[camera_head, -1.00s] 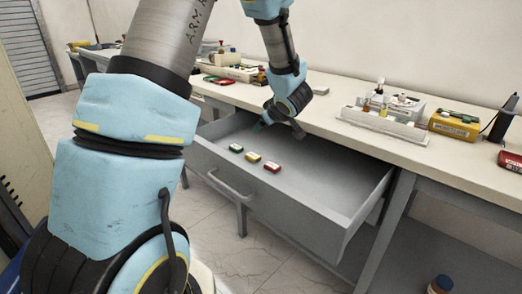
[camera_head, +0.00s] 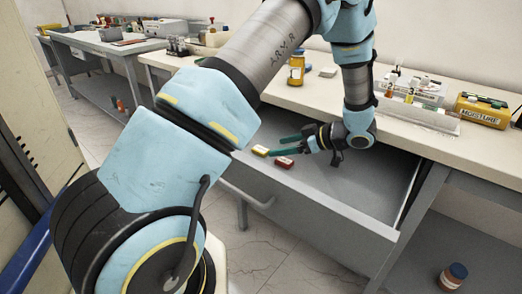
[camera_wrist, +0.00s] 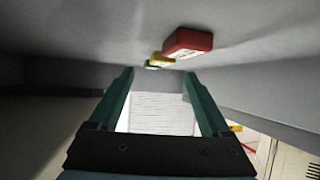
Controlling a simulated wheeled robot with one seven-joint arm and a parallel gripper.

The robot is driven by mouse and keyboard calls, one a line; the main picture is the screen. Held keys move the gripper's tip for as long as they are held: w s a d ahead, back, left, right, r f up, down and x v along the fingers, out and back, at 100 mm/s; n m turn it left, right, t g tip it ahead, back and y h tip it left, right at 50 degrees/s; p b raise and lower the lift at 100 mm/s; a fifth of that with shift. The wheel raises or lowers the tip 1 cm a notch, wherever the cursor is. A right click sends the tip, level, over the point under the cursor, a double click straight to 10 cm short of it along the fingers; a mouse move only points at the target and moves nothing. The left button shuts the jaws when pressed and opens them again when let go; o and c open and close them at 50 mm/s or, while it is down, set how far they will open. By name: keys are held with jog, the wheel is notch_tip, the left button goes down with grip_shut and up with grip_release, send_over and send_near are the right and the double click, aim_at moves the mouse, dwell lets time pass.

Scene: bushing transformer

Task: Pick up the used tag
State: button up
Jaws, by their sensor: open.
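In the open drawer (camera_head: 345,195), a yellow tag (camera_head: 260,150) and a red tag (camera_head: 284,162) lie near the front wall. The wrist view shows the red tag (camera_wrist: 188,42), the yellow tag (camera_wrist: 161,58) and a small green tag (camera_wrist: 151,66) in a row; the green one is not clear in the head view. I cannot read which is the used tag. My gripper (camera_head: 283,146) is open and empty inside the drawer, its teal fingers pointing left by the yellow and red tags. In the wrist view the tags appear beyond the fingertips (camera_wrist: 159,74).
The bench top (camera_head: 320,98) runs above the drawer, with a yellow bottle (camera_head: 296,67), a rack of vials (camera_head: 415,110) and a yellow meter case (camera_head: 482,110). A brown jar (camera_head: 453,276) stands below right. The drawer's right part is clear.

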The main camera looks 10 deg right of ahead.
aim_at(263, 150)
jog(key=shift+p+x, duration=0.55)
jog(key=shift+x, duration=2.2)
jog(key=shift+s+a+r, duration=0.1)
jog(key=shift+a+r, duration=0.05)
jog(key=shift+a, duration=0.05)
jog(key=shift+c, duration=0.4)
grip_shut()
